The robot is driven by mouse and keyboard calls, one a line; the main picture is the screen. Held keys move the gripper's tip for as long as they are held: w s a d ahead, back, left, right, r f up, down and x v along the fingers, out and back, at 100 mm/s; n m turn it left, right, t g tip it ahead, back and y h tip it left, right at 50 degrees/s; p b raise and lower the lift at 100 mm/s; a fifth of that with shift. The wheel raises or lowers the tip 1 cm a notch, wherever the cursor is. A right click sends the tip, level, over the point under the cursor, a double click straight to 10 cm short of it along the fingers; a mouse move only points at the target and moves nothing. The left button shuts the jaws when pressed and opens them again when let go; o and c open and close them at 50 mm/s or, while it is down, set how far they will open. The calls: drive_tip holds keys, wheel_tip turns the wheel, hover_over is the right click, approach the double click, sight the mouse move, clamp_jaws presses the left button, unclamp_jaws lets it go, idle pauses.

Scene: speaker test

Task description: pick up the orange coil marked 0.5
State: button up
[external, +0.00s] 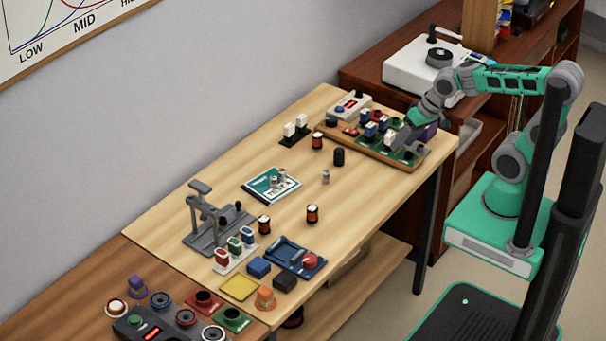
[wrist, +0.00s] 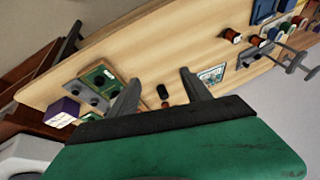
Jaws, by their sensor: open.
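In the external view, one coil (external: 317,141) is by the wooden tray, another (external: 313,214) is near the table's middle right, and a third (external: 264,224) is beside the grey stand. Their markings are too small to read, so I cannot tell which is marked 0.5. My gripper (external: 396,142) is over the right part of the tray, apart from these coils. In the wrist view my gripper (wrist: 160,76) is open with nothing between its fingers. One coil (wrist: 231,35) shows at upper right there.
The wooden tray (external: 330,131) holds several coloured parts and boards. A black cylinder (external: 339,157), a small grey cylinder (external: 325,177) and a teal-and-white card (external: 271,186) are mid-table. The grey stand (external: 205,238) and a blue tray (external: 318,268) are nearer. Bare tabletop lies along the right edge.

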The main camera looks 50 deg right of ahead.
drive_tip(key=w+a+f+m+y+b, duration=0.3)
drive_tip(key=a+f, duration=0.3)
drive_tip(key=f, duration=0.1)
drive_tip(key=m+t+y+b, duration=0.3)
drive_tip(key=m+y+b, duration=0.45)
drive_tip(key=m, duration=0.35)
approach(313, 209)
drive_tip(key=r, duration=0.1)
wheel_tip(313, 209, up, 2)
drive_tip(key=a+m+t+y+b, duration=0.1)
drive_tip(key=m+t+y+b, duration=0.15)
drive_tip(key=m, duration=0.65)
drive_tip(key=f+b, duration=0.1)
drive_tip(key=f, duration=0.1)
drive_tip(key=f+b, duration=0.1)
drive_tip(key=f, duration=0.1)
drive_tip(key=w+f+b, duration=0.1)
drive_tip(key=f, duration=0.2)
drive_tip(key=shift+a+b, duration=0.1)
drive_tip(key=shift+b, duration=0.2)
drive_tip(key=shift+w+a+f, duration=0.15)
drive_tip(key=shift+w+a, duration=0.05)
drive_tip(key=shift+a, duration=0.1)
drive_tip(key=x, duration=0.7)
drive_tip(key=shift+c, duration=0.6)
